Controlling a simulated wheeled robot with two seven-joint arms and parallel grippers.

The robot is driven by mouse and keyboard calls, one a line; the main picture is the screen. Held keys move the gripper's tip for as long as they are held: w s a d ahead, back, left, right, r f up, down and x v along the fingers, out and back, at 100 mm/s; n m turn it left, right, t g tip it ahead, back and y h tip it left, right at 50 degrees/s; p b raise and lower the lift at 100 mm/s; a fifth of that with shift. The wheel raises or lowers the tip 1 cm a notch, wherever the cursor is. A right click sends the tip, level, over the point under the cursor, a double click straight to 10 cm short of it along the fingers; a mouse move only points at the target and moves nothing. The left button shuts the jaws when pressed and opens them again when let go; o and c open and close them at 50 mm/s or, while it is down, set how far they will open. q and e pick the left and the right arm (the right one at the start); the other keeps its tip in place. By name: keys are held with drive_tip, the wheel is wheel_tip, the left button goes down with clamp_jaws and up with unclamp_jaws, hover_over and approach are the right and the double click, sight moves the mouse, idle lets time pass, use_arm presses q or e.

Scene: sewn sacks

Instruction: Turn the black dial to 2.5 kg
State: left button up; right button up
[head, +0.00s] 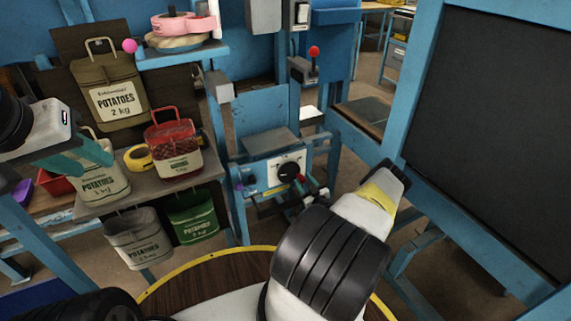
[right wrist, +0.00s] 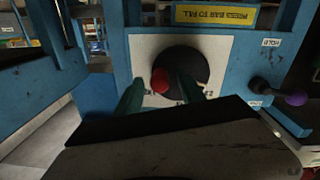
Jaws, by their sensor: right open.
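The black dial (head: 289,171) sits on a white panel of the blue filling machine, and it also shows in the right wrist view (right wrist: 188,68). Its marks are too small or hidden to read, so I cannot tell its setting. A red knob (right wrist: 160,80) shows in front of the dial's left side there. My right gripper (right wrist: 161,84) is open, its teal fingers pointing at the dial with the red knob between them in the picture; contact cannot be told.
Potato sacks hang and stand at left, including a brown one (head: 110,90), a red one (head: 173,148) and a green one (head: 192,216). A purple-knobbed lever (right wrist: 295,98) is beside the panel. A round wooden table (head: 150,292) is in front. A blackboard (head: 490,120) stands at right.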

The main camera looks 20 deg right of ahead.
drive_tip(key=shift+w, duration=0.55)
drive_tip(key=shift+c, duration=0.5)
clamp_jaws()
drive_tip(key=shift+a+f+m, duration=0.15)
drive_tip(key=shift+f+m, duration=0.15)
drive_tip(key=shift+m, duration=0.55)
drive_tip(key=shift+a+f+m, duration=0.1)
drive_tip(key=shift+f+m, duration=0.15)
drive_tip(key=shift+m, duration=0.6)
drive_tip(key=shift+o, duration=0.5)
unclamp_jaws()
